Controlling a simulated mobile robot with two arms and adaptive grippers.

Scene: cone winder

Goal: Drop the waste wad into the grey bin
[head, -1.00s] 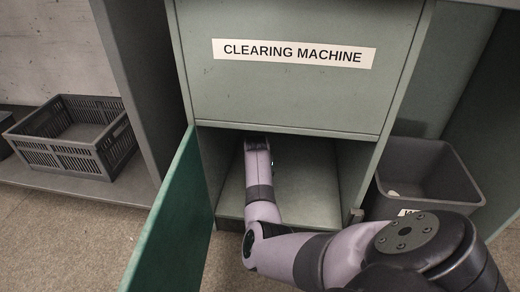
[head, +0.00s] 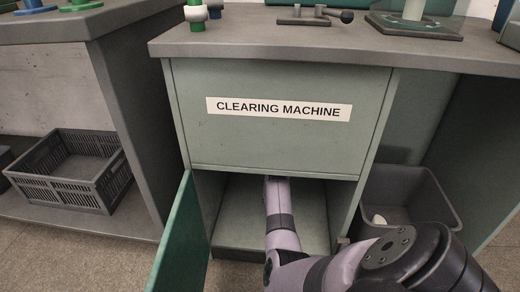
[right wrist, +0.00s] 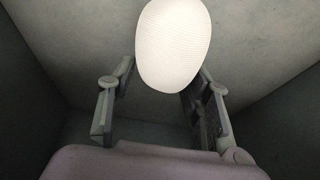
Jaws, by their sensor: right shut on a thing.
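The waste wad (right wrist: 172,45), a pale, rounded, finely textured lump, shows in the right wrist view between my right fingertips. My right gripper (right wrist: 163,72) is shut on it. In the head view my right arm reaches into the open compartment under the "CLEARING MACHINE" panel (head: 280,138); the fingers and wad are hidden there. The grey bin (head: 448,206) stands to the right of the cabinet, open at the top. A small whitish thing (head: 379,219) shows inside it. My left gripper is in neither view.
A green door (head: 184,240) stands open at the compartment's left side. The cabinet's right side wall (head: 352,200) stands between compartment and bin. A dark slatted crate (head: 70,190) sits on a low shelf at left. Fittings stand on the worktop (head: 255,40) above.

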